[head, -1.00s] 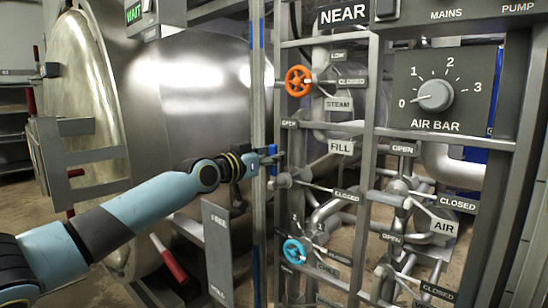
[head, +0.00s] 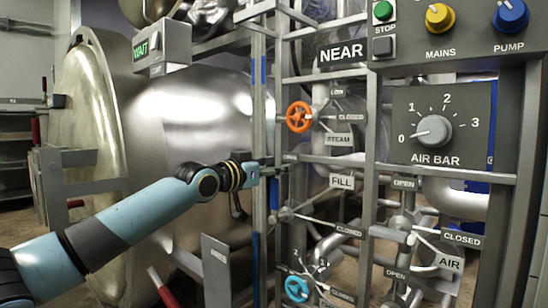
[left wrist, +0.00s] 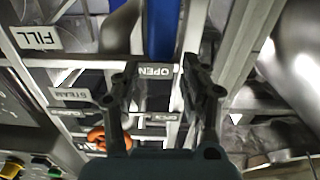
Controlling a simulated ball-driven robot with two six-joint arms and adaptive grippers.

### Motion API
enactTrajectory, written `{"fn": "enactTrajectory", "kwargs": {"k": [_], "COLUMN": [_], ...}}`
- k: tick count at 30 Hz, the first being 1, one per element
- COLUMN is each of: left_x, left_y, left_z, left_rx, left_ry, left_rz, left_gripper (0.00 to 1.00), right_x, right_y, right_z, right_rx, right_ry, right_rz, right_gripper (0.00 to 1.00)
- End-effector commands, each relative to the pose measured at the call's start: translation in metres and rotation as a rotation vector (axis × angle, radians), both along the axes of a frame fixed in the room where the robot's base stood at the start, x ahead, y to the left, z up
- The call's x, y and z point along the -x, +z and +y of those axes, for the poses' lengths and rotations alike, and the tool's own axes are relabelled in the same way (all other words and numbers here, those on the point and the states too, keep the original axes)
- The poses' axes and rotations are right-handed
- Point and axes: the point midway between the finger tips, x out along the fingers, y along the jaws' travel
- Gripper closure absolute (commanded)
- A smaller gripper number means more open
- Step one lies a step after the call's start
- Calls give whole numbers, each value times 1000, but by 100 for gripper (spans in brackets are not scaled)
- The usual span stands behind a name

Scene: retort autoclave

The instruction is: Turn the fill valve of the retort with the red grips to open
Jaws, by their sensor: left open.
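The fill valve (head: 285,214) sits on the panel frame below the FILL sign (head: 342,181), which also shows in the left wrist view (left wrist: 35,37). Its thin handle points right, towards a CLOSED label (head: 350,229). An OPEN label (head: 290,157) is above the valve. My left gripper (head: 278,171) is open and empty, above the valve and just below the OPEN label. In the left wrist view the OPEN label (left wrist: 155,71) shows between its spread fingers (left wrist: 160,92). The retort (head: 190,110) has a red grip (head: 162,288) low at its front. My right gripper is out of view.
The orange steam handwheel (head: 299,117) is above the fill valve, and a blue handwheel (head: 296,288) is below it. Grey frame posts (head: 259,100) stand close to my left gripper. The AIR BAR dial panel (head: 440,125) and air valves are to the right.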

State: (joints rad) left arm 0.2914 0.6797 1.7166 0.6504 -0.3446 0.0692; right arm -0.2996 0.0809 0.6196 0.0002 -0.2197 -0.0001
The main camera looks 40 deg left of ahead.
Motion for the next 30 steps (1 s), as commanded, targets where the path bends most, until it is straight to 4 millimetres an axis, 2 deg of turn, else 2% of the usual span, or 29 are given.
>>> {"fn": "enactTrajectory", "kwargs": {"k": [1, 4, 9, 30], "left_x": [0, 0, 0, 0], "left_y": [11, 28, 42, 43], "left_z": [0, 0, 0, 0], "left_rx": [-3, -1, 2, 2], "left_ry": [-1, -1, 0, 0], "left_rz": [-3, -2, 1, 2], "left_gripper": [56, 56, 56, 56], "right_x": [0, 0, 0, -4], "right_y": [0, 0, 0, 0], "right_z": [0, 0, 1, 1], "right_rx": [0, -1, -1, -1], "right_ry": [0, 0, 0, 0], "right_rz": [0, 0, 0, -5], "right_gripper": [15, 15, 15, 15]}}
